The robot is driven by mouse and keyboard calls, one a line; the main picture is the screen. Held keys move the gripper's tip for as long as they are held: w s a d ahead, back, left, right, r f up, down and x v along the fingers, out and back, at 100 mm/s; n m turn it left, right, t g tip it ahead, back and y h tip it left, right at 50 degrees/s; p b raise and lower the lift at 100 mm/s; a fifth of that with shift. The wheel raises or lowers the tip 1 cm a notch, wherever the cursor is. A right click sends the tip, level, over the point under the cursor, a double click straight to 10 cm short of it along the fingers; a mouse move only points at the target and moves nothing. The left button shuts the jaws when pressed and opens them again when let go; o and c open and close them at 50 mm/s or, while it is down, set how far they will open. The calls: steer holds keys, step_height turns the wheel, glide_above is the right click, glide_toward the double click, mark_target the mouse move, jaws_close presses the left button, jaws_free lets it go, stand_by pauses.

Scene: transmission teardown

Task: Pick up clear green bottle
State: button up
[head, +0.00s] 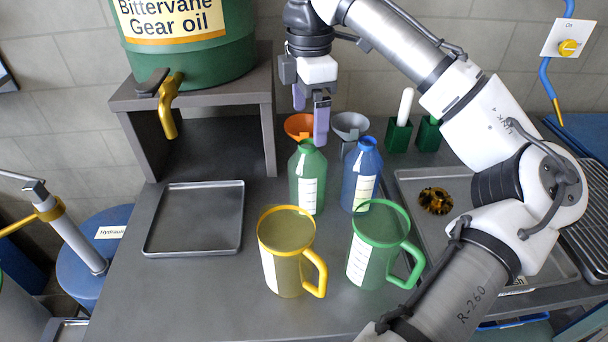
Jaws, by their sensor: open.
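The green bottle (307,182) stands upright on the grey bench, with a white label strip on its front. It looks somewhat see-through. A blue bottle (361,176) stands just right of it. My gripper (310,118) points down with its two purple fingers apart and nothing between them. It appears close above the green bottle's neck. The nearer finger's tip shows beside the bottle's top, and I cannot tell whether they touch.
A yellow-rimmed jug (283,262) and a green-rimmed jug (372,255) stand in front of the bottles. An orange funnel (298,125) and a grey funnel (350,124) are behind. An empty tray (194,246) lies left, below the gear oil drum (188,58) on its stand.

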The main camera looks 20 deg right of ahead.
mark_target(309, 142)
step_height(309, 142, down, 6)
steer(key=shift+f, duration=0.2)
steer(key=shift+f+p, duration=0.55)
steer(key=shift+f, duration=2.15)
steer(key=shift+c, duration=0.2)
steer(key=c, duration=1)
